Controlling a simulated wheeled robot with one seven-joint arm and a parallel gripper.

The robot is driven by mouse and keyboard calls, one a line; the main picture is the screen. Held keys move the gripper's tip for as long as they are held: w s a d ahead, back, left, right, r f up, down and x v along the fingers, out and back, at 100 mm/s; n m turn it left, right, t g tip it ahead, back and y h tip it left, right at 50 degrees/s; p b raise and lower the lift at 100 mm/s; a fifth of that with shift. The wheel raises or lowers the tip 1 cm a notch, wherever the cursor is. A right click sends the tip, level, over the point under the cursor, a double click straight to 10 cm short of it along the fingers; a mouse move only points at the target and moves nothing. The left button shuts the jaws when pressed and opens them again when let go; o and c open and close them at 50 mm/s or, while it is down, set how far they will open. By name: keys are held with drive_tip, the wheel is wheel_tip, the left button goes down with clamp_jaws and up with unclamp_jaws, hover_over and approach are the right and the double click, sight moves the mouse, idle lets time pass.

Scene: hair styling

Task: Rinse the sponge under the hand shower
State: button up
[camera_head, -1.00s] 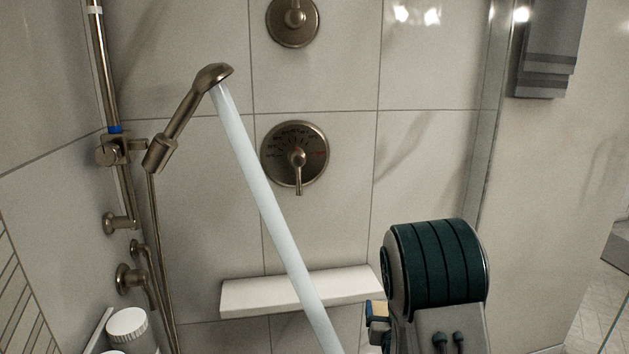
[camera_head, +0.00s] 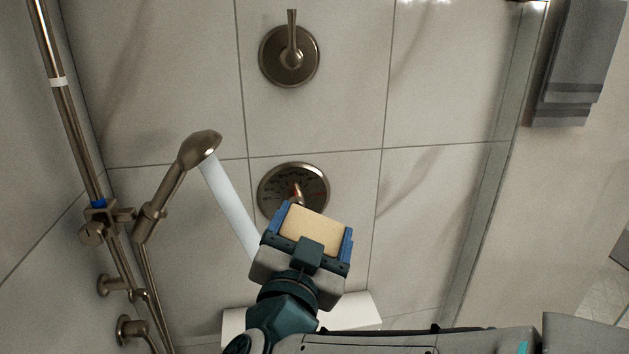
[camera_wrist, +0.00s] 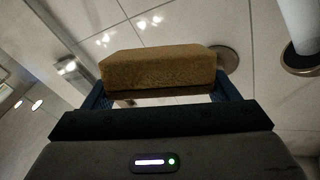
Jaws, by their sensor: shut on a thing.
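The hand shower (camera_head: 200,148) hangs in its holder on the left bar, its head tilted down to the right. A pale water stream (camera_head: 228,203) runs from it, down and right, toward my gripper. My gripper (camera_head: 316,230) is shut on the tan sponge (camera_head: 314,229), which sits between its blue fingers. In the head view the stream passes out of sight at the left side of my gripper; I cannot tell whether it touches the sponge. In the wrist view the sponge (camera_wrist: 158,70) spans the gap between the fingers, and the water (camera_wrist: 303,28) shows at the upper right, apart from it.
An upper valve handle (camera_head: 290,52) and a lower dial valve (camera_head: 281,185) are on the tiled wall behind my gripper. A white ledge (camera_head: 358,311) is low on the wall. A grey towel (camera_head: 578,62) hangs at the right.

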sight(290, 223)
drive_tip(key=shift+s+r, duration=0.65)
drive_tip(key=shift+r, duration=0.15)
drive_tip(key=shift+w+a+f, duration=0.25)
drive_tip(key=shift+w+a, duration=0.2)
drive_tip(key=shift+w, duration=0.05)
drive_tip(key=w+a+f+b, duration=0.2)
drive_tip(key=w+a, duration=0.6)
drive_tip(key=w, duration=0.1)
drive_tip(key=shift+w+f, duration=0.2)
drive_tip(key=shift+w, duration=0.1)
drive_tip(key=shift+s+d+b, duration=0.2)
drive_tip(key=shift+s+d, duration=1.1)
drive_tip(key=shift+s, duration=0.25)
drive_tip(key=shift+s+d+b, duration=0.2)
drive_tip(key=shift+s+d, duration=1.05)
drive_tip(key=shift+s, duration=0.3)
